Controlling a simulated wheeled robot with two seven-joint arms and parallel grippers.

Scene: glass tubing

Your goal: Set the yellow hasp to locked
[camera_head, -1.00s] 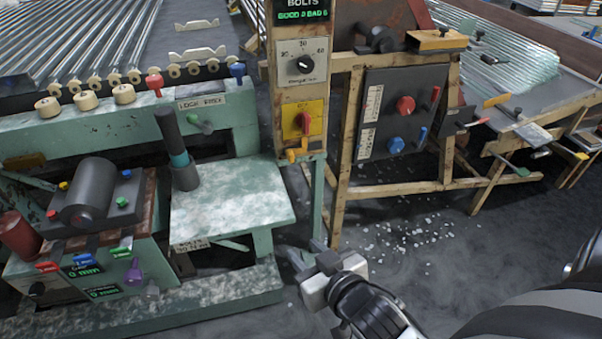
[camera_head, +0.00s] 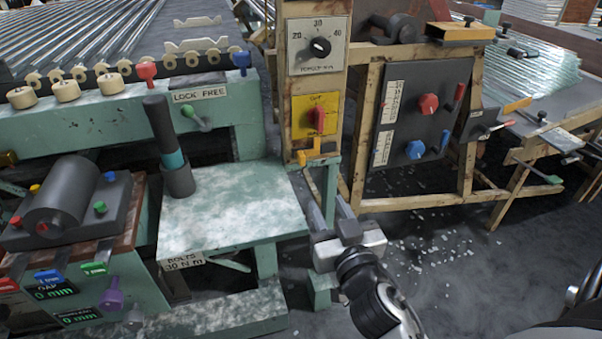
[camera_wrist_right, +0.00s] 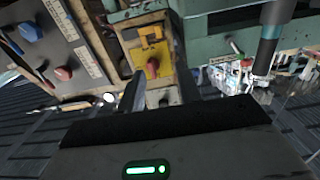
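The yellow hasp (camera_head: 309,157) is a small bracket low on the wooden post, just under a yellow plate (camera_head: 300,105) with a red rotary switch (camera_head: 319,120). In the right wrist view, turned over, the hasp (camera_wrist_right: 151,34) shows above the red switch (camera_wrist_right: 152,66). I cannot tell its lock state from its shape. My right gripper (camera_head: 333,222) is below the hasp and apart from it, pointing up toward the post. Its fingers look spread, with nothing between them. My left gripper is out of view.
A grey panel (camera_head: 445,85) with red and blue knobs stands right of the post. A green bench (camera_head: 230,205) with a dark upright cylinder (camera_head: 165,140) is to the left. A dial (camera_head: 318,46) sits above the switch. Whitish fragments (camera_head: 430,250) lie on the floor.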

